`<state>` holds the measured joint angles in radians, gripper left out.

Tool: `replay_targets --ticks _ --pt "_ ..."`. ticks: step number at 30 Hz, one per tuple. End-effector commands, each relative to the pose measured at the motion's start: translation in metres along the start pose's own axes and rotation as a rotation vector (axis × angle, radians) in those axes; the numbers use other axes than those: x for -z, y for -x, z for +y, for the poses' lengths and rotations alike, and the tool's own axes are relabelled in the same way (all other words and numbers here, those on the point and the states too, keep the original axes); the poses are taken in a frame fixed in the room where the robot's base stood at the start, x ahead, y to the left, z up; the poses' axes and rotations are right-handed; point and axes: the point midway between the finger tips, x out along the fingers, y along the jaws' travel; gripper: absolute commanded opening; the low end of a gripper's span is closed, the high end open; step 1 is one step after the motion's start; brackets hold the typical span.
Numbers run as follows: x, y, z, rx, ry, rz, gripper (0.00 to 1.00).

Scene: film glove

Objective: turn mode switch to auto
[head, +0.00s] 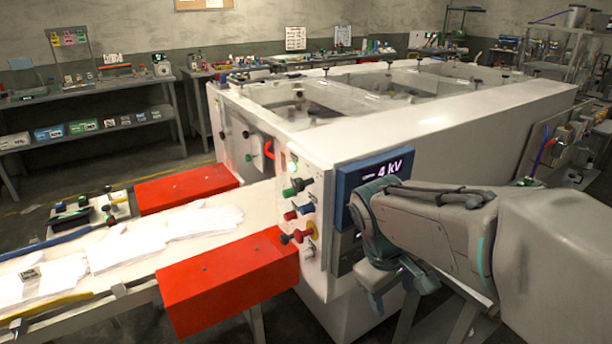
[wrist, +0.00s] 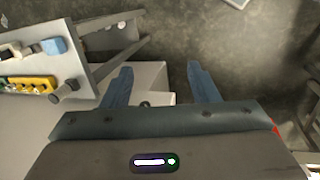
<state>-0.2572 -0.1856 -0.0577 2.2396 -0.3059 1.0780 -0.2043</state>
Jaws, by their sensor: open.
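The machine's front control panel (head: 308,245) carries several knobs and buttons in the head view. A black knob (head: 303,184) is near the top, with a green button (head: 289,193) beside it. Lower down, a dark red handle (head: 292,237) sits by a yellow plate (head: 312,232). I cannot tell which control is the mode switch, and no "auto" marking is legible.
Two red covers (head: 225,275) (head: 186,188) flank the conveyor, where white gloves (head: 130,245) lie. The large white machine body (head: 440,120) fills the space behind the panel. A bench with colored parts (wrist: 40,90) shows in the wrist view. Bare floor (wrist: 230,50) lies near the fingers.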

Motion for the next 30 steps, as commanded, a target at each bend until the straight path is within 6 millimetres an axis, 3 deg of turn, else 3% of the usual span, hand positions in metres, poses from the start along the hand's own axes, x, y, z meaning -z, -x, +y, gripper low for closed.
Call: replay_targets --ticks 7,13,17,21,25,30 --pt "0.084 0.019 0.02 -0.23 0.496 -0.237 0.54" --pt "0.162 0.04 0.01 -0.458 0.842 -0.447 0.54" --pt "0.213 0.058 -0.014 -0.629 1.029 -0.595 0.54" --pt "0.261 0.079 -0.053 -0.813 1.176 -0.747 0.54" --pt "0.29 0.095 -0.089 -0.956 1.254 -0.856 0.54" --pt "0.308 0.106 -0.12 -1.063 1.294 -0.938 0.54"
